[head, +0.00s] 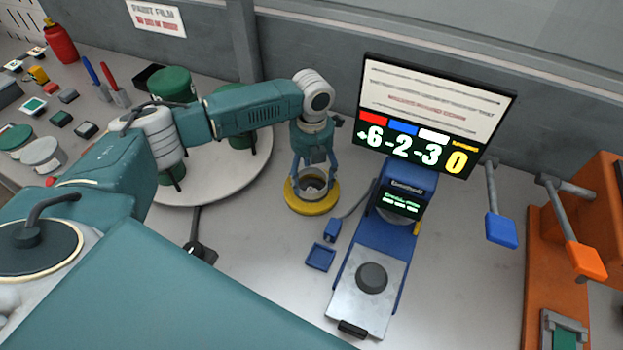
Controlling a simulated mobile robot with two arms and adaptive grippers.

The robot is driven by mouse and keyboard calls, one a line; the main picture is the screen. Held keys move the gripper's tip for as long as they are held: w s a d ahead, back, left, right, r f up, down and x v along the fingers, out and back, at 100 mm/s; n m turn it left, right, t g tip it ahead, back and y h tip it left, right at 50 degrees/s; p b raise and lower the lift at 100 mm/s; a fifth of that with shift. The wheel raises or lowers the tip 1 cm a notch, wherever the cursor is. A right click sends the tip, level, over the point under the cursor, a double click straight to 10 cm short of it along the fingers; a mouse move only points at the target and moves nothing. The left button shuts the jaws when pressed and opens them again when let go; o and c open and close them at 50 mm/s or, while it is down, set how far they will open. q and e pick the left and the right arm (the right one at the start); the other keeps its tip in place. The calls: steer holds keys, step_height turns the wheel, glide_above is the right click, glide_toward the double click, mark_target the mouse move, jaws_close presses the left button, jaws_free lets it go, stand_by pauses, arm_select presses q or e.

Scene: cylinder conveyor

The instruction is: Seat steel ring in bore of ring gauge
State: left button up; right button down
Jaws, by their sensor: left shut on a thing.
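A yellow round ring gauge (312,208) stands on the bench, left of the blue instrument. My left gripper (314,178) points down over the middle of it, with its fingertips at the bore. It is shut on a small grey steel ring (313,188), which shows between the fingers within the yellow rim. The fingers hide part of the ring, so I cannot tell how deep it sits or whether it is level. My right gripper is not in view.
A blue instrument (385,235) with a grey plate and a dark round knob stands just right. A blue square pad (320,257) and a cable lie close by. A white turntable (205,190) with green cylinders stands left; an orange fixture (550,260) stands far right.

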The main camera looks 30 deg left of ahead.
arm_select(q)
step_height(320, 180, down, 2)
steer(key=shift+f, duration=0.2)
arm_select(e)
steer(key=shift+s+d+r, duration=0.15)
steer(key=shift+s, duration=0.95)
arm_select(q)
steer(key=o, duration=1.5)
steer(key=shift+f, duration=0.1)
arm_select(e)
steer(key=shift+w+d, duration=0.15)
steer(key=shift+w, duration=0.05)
